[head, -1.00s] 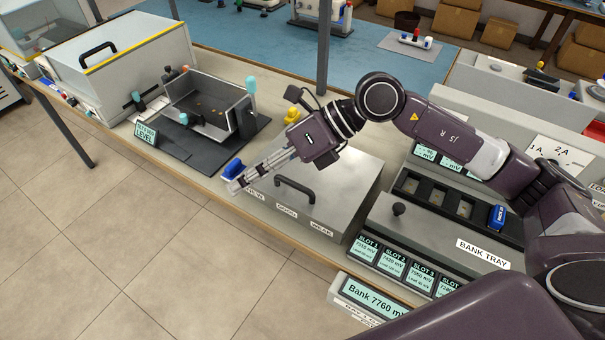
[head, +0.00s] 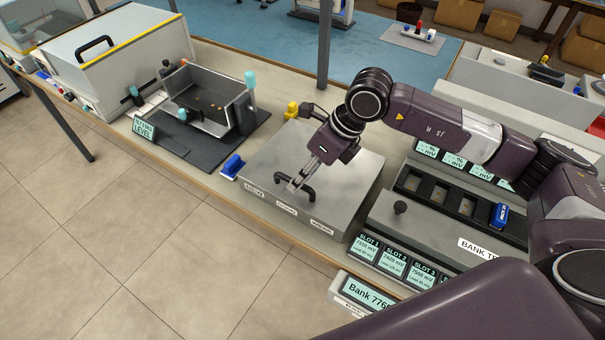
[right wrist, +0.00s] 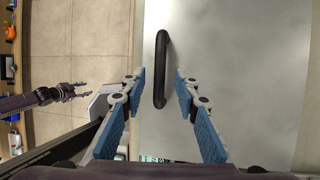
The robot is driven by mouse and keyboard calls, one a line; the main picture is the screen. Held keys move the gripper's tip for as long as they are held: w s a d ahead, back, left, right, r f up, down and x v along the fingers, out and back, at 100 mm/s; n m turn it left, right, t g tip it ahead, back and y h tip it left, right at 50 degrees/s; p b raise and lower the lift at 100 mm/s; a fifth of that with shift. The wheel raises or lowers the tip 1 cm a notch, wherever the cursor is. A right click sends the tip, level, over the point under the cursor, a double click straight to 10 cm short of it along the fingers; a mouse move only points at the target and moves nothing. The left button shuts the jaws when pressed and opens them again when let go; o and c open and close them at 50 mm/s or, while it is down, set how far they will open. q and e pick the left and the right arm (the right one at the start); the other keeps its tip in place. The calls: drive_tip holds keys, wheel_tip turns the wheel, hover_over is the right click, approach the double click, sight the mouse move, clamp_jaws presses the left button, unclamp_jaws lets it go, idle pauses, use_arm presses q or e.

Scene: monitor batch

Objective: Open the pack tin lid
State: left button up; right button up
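The pack tin (head: 340,175) is a grey metal box with NEW, GOOD and WEAK labels on its front. Its lid is shut and has a dark bar handle (head: 309,193). My right gripper (head: 294,185) is open just above the lid, at the handle's left part. In the right wrist view my right gripper's blue-padded fingers (right wrist: 160,76) stand apart, with the handle (right wrist: 161,50) in line between them. I cannot tell whether they touch it. My left gripper (right wrist: 84,90) shows only in the right wrist view, with its fingers apart and empty, off to the left.
A blue pack (head: 233,166) lies left of the tin. A yellow object (head: 291,110) stands behind it. The bank tray (head: 430,235) with a black knob is close on the right. An open tester box (head: 207,100) stands at the left. The bench's front edge is near.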

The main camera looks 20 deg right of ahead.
drive_tip(key=shift+f, duration=0.15)
clamp_jaws()
idle(0.4)
